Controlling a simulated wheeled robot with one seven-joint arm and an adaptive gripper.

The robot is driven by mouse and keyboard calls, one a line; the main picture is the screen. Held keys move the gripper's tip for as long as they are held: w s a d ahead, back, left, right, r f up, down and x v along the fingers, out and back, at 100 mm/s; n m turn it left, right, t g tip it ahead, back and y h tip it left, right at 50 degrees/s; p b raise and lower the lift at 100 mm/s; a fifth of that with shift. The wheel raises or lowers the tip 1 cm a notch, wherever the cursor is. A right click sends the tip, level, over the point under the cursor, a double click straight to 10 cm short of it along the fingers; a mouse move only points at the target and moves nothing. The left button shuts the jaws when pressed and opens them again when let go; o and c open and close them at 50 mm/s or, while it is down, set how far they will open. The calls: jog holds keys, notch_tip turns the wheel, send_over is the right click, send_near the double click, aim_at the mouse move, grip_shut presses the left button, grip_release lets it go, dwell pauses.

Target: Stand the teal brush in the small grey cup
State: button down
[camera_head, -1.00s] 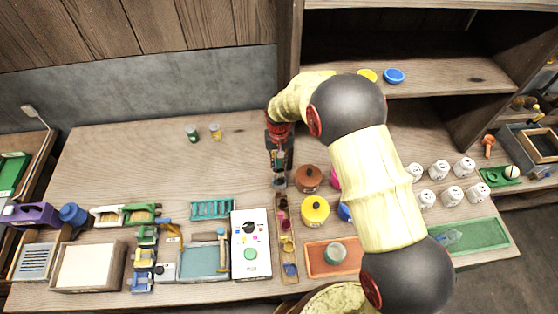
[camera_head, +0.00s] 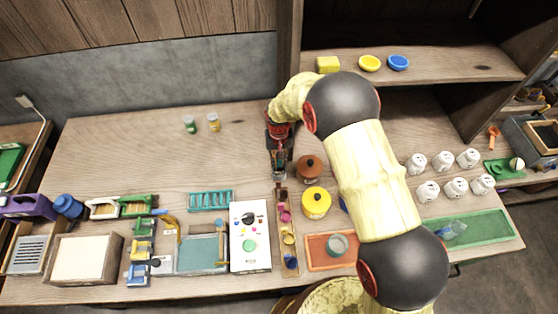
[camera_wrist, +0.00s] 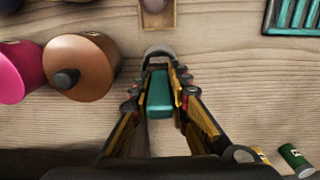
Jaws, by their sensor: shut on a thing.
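My gripper (camera_head: 279,164) points down over the middle of the table, behind the narrow wooden tray. In the wrist view my gripper (camera_wrist: 158,85) is shut on the teal brush (camera_wrist: 158,97), which shows as a teal block between the fingers. A small grey rounded rim (camera_wrist: 158,50), apparently the grey cup, shows just beyond the fingertips. In the head view a pale grey shape (camera_head: 280,177) sits at the fingertips, mostly hidden. I cannot tell whether the brush's lower end is inside the cup.
A brown lidded pot (camera_head: 310,168) and a yellow pot (camera_head: 316,203) stand close to the right. The narrow tray (camera_head: 282,238) of small items lies in front. A teal rack (camera_head: 210,200) is to the left. Two small jars (camera_head: 190,125) stand behind left, with bare wood around them.

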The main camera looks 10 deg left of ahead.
jog(key=c, duration=1.6)
grip_release()
notch_tip(320, 180, up, 12)
